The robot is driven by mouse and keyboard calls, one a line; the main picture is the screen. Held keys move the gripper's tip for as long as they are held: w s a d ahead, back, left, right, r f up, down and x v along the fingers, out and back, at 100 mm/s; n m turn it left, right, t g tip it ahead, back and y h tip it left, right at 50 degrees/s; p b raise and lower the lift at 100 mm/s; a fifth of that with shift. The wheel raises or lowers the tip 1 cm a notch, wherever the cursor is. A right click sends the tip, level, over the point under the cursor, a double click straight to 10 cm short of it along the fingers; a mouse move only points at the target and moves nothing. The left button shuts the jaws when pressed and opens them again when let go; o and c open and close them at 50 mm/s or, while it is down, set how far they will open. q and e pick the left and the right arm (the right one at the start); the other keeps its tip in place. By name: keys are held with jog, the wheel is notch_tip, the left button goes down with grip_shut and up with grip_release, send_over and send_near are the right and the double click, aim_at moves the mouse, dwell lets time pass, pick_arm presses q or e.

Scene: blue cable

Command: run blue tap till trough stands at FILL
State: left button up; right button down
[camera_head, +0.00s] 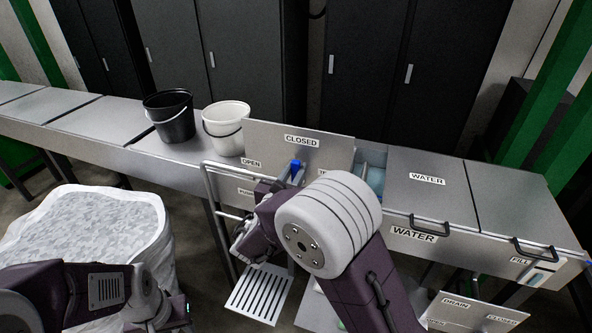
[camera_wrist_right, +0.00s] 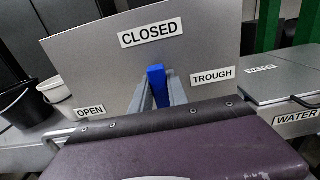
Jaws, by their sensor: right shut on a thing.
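The blue tap handle (camera_head: 296,166) stands on a grey panel (camera_head: 330,150) marked CLOSED at the top, OPEN at left and TROUGH at right. It points up toward CLOSED. My right gripper (camera_head: 295,172) is shut on it; in the right wrist view the blue handle (camera_wrist_right: 157,88) sits between the grey fingers. The trough, with its WATER lid (camera_head: 427,175), stands right of the panel; a pale blue area shows in the gap beside it. A FILL gauge (camera_head: 538,276) with a light blue band is on the right front. My left arm shows at lower left, its fingertips unseen.
A black bucket (camera_head: 170,118) and a white bucket (camera_head: 226,128) stand on the counter left of the panel. A slatted grate (camera_head: 260,294) lies low in front. A DRAIN panel (camera_head: 466,315) is at lower right. A large white sack (camera_head: 85,226) stands at left.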

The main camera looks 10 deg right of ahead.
jog(key=a+n+p, duration=0.1)
jog(key=n+p, duration=0.1)
jog(key=w+a+n+p, duration=0.1)
jog(key=n+p, duration=0.1)
jog(key=n, duration=0.1)
jog(key=w+a+f+n+p, duration=0.1)
jog(key=n+p, duration=0.1)
jog(key=shift+w+a+n, duration=0.15)
jog(key=shift+a+n, duration=0.05)
jog(key=shift+n, duration=0.2)
jog(key=n+p, duration=0.1)
jog(key=a+f+n+p, duration=0.1)
jog(key=shift+w+f+n, duration=0.15)
jog(key=shift+w+n, duration=0.15)
jog(key=shift+w+a+f+n+p, duration=0.2)
jog(key=shift+f+n+p, duration=0.3)
jog(key=shift+n, duration=0.4)
jog(key=shift+w+a+f+n+p, duration=0.15)
jog(key=shift+f+n+p, duration=0.15)
jog(key=shift+f+n, duration=0.45)
jog(key=shift+w+a+f+n+p, duration=0.15)
jog(key=shift+f+n+p, duration=0.15)
jog(key=shift+n, duration=0.85)
jog(key=shift+s+f, duration=0.1)
jog(key=shift+s, duration=0.05)
jog(key=c, duration=1.3)
grip_release()
